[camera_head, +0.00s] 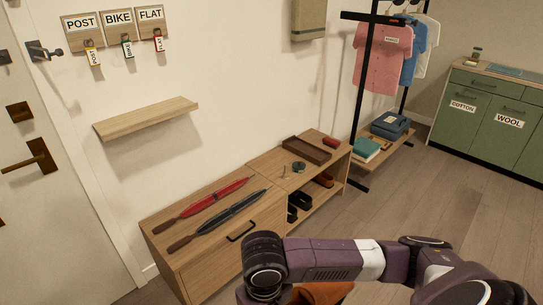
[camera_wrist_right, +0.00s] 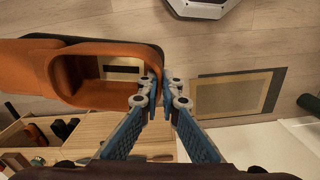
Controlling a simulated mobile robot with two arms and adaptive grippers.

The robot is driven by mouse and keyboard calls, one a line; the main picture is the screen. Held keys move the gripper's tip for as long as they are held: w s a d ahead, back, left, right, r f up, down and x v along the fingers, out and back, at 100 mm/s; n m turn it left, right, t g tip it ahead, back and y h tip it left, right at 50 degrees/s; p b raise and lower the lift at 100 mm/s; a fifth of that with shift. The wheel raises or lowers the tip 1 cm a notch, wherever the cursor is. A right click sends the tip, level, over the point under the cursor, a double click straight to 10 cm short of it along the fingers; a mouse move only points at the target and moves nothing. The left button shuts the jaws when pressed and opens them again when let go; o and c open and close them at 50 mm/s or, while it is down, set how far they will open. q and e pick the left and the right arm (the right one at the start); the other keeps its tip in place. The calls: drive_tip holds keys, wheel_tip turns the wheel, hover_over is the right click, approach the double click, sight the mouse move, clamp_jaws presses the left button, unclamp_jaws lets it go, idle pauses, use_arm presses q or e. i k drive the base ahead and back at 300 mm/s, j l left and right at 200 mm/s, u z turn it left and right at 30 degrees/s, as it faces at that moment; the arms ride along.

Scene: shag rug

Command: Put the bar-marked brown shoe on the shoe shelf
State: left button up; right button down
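A brown-orange shoe (camera_wrist_right: 85,62) with a dark sole edge fills the upper left of the right wrist view. My right gripper (camera_wrist_right: 164,95) is closed with the shoe's rim between its blue fingers. A pale patch with a dark bar (camera_wrist_right: 121,70) shows inside the shoe opening. In the head view, part of the shoe (camera_head: 322,292) shows at the bottom, partly covered by my right arm. The low wooden bench has an open shelf (camera_head: 318,205) with black and brown shoes inside. My left gripper is out of view.
On the bench top lie red and dark umbrellas (camera_head: 217,197), a brown tray (camera_head: 307,150) and small items. A clothes rack (camera_head: 367,85) stands right of the bench, and green cabinets (camera_head: 490,115) farther right. An empty wall shelf (camera_head: 147,118) hangs at left. Floor before the bench is clear.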

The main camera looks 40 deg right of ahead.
sight(304, 189)
drive_tip(key=l+u, duration=0.25)
drive_tip(key=u, duration=0.2)
drive_tip(key=l+u, duration=0.25)
drive_tip(key=u, duration=0.25)
drive_tip(key=l+u, duration=0.3)
drive_tip(key=u, duration=0.15)
drive_tip(key=k+l+u, duration=0.15)
drive_tip(key=l+u, duration=0.25)
drive_tip(key=k+l+u, duration=0.15)
drive_tip(key=u, duration=0.3)
drive_tip(key=k+l+u, duration=0.25)
drive_tip(key=u, duration=0.15)
drive_tip(key=k+l+u, duration=0.2)
drive_tip(key=u, duration=0.2)
drive_tip(key=k+l+u, duration=0.1)
drive_tip(key=k, duration=0.4)
drive_tip(key=k+l+u, duration=0.15)
drive_tip(key=k, duration=0.35)
drive_tip(key=k+l+u, duration=0.1)
drive_tip(key=k, duration=0.4)
drive_tip(key=k+l+z, duration=1.2)
drive_tip(key=l, duration=0.2)
drive_tip(key=k, duration=0.05)
